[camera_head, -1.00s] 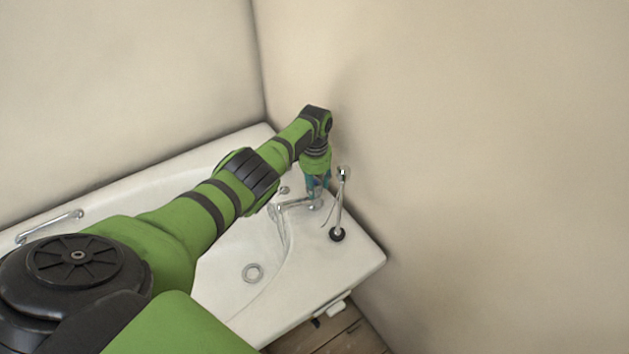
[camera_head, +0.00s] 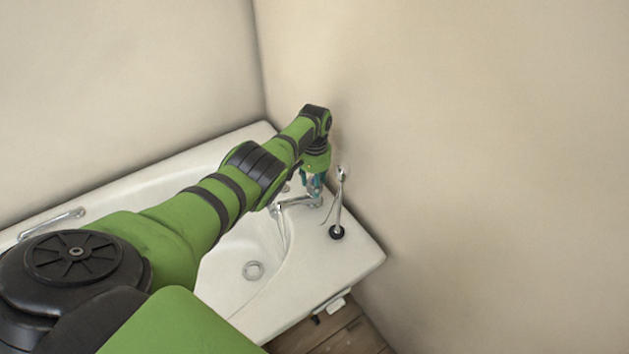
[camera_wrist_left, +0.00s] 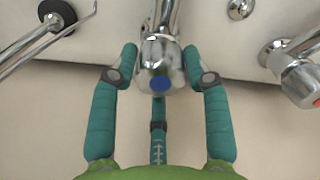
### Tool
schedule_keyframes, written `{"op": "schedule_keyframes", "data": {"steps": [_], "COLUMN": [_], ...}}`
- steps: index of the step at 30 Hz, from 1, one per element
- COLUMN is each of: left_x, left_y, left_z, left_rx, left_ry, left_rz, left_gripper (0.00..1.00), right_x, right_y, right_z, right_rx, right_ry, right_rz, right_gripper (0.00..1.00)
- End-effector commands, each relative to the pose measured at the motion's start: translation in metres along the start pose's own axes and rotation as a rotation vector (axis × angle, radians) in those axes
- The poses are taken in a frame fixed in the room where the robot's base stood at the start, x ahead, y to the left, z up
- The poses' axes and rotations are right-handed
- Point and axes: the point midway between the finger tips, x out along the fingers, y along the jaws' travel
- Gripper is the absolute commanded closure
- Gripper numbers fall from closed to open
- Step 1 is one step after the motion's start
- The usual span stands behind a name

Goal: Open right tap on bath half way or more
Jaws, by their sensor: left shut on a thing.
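The bath (camera_head: 355,262) is white and stands against the walls. In the left wrist view a chrome tap with a blue-dotted handle (camera_wrist_left: 160,78) sits between the teal fingers of my left gripper (camera_wrist_left: 160,62). The fingers are shut on this handle, and a third finger shows below it. In the head view my left gripper (camera_head: 313,185) points down onto this tap, whose chrome spout (camera_head: 292,203) reaches left over the basin. How far the handle is turned cannot be told. My right gripper is out of view.
A second chrome tap with a red dot (camera_wrist_left: 300,82) is at the right in the left wrist view. A chrome shower stand (camera_head: 338,212) with a black base rises close to the right of my gripper. A grab rail (camera_head: 50,226) is on the bath's left side. The wall is close behind.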

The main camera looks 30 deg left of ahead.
Motion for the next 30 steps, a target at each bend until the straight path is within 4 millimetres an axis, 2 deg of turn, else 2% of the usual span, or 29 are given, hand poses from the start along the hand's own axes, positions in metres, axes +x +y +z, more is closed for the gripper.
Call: {"op": "schedule_keyframes", "data": {"steps": [1, 7, 8, 9, 10, 22, 30], "left_x": [-0.005, -0.005, -0.005, -0.005, -0.005, -0.004, -0.024], "left_y": [0.002, 0.001, 0.001, 0.001, 0.001, -0.001, -0.001], "left_z": [-0.006, -0.007, -0.007, -0.007, -0.007, -0.003, -0.003], "left_rx": [0.002, 0.003, 0.003, 0.003, 0.003, 0.002, 0.003], "left_ry": [0.022, 0.023, 0.023, 0.023, 0.023, 0.010, 0.013], "left_rz": [0.004, 0.003, 0.003, 0.002, 0.002, 0.000, -0.001], "left_gripper": [0.85, 0.85, 0.48, 0.32, 0.30, 0.30, 0.30], "right_x": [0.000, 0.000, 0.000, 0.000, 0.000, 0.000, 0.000], "right_y": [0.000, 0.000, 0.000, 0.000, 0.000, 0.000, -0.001], "right_z": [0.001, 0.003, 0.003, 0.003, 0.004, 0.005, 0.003], "right_rx": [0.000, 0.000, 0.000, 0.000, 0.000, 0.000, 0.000], "right_ry": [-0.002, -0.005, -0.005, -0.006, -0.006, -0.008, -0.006], "right_rz": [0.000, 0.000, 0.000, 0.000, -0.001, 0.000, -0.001], "right_gripper": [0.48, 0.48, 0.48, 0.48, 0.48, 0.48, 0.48]}}
